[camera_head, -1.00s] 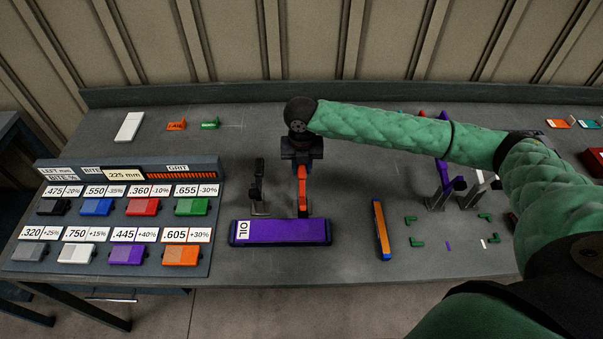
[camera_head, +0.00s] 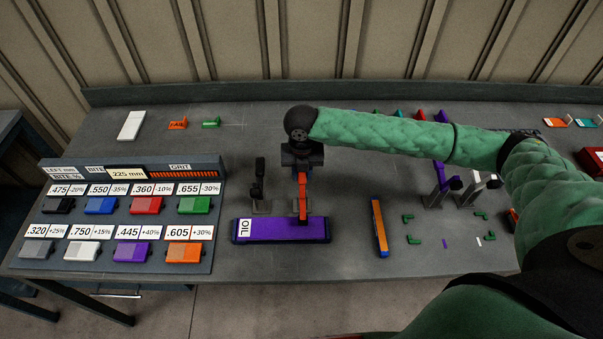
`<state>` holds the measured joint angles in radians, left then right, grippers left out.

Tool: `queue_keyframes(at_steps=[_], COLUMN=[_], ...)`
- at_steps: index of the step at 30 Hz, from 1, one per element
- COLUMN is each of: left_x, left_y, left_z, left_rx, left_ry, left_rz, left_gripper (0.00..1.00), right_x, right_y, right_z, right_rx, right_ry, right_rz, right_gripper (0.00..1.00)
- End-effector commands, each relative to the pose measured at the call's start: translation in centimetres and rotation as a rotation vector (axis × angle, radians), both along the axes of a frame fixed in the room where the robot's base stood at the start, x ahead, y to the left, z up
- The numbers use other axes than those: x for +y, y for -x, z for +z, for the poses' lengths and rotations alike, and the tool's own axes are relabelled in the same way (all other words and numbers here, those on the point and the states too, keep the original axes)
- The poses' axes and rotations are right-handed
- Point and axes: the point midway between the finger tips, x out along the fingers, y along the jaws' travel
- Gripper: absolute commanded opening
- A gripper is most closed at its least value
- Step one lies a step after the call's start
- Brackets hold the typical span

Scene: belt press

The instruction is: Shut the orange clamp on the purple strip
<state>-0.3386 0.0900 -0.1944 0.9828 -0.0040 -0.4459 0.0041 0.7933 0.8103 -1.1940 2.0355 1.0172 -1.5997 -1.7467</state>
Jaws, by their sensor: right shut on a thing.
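The purple strip (camera_head: 285,231) lies flat near the front of the table, with a white OIL label at its left end and dark ends. The orange clamp (camera_head: 303,190) stands at its back edge, right of the middle, with its dark tip over the strip's back part. I cannot tell whether the tip presses on the strip. My right gripper (camera_head: 302,169) is above and behind the clamp, shut on its orange part; the fingers are mostly hidden by the wrist. My left gripper is not in view.
A black clamp (camera_head: 259,188) stands just left of the orange one. An orange bar (camera_head: 379,227) lies to the right. A rack of coloured blocks (camera_head: 215,225) fills the left. More clamps (camera_head: 437,187) and small green pieces stand under my right arm.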

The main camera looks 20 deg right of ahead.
Motion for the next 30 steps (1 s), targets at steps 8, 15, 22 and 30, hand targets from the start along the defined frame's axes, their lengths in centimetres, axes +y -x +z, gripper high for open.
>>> queue_keyframes(at_steps=[8,15,22,30], left_x=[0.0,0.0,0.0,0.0], left_y=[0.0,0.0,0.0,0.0], left_z=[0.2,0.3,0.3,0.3], left_rx=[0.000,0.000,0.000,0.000], left_ry=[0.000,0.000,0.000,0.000], left_rz=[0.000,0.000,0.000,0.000], left_gripper=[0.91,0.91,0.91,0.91], right_x=[0.3,0.4,0.7,1.0], right_y=[1.0,1.6,2.5,3.3], right_z=[0.1,0.1,0.0,-0.2], right_rx=[0.000,-0.001,0.000,0.002], right_ry=[0.000,0.000,0.001,0.000], right_rz=[0.001,-0.001,0.000,0.001], right_gripper=[0.12,0.12,0.12,0.12])
